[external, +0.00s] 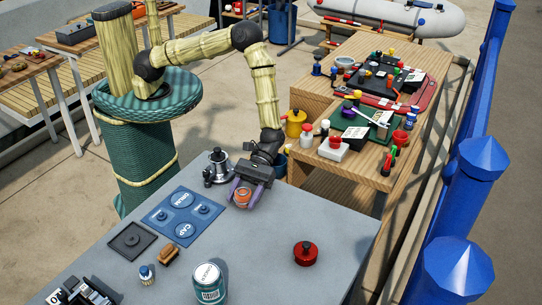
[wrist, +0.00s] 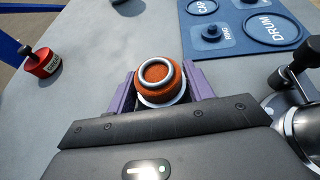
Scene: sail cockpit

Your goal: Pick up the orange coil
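The orange coil (wrist: 160,85) is a short orange cylinder with a silver ring on top and a pale silver flange below. It sits between the purple fingers of my gripper (wrist: 161,90) in the wrist view. The fingers flank it closely on both sides; whether they press on it is not clear. In the external view, the coil (external: 243,196) shows between the fingertips of my gripper (external: 246,193), low over the back part of the grey table (external: 255,250). I cannot tell whether the coil touches the table.
A metal pot-like item (external: 217,168) stands close to my gripper's left. A blue mat (external: 184,215) with labelled circles lies left of the coil. A red round item with a black knob (external: 306,253) and a labelled jar (external: 208,284) stand farther forward. The table between them is clear.

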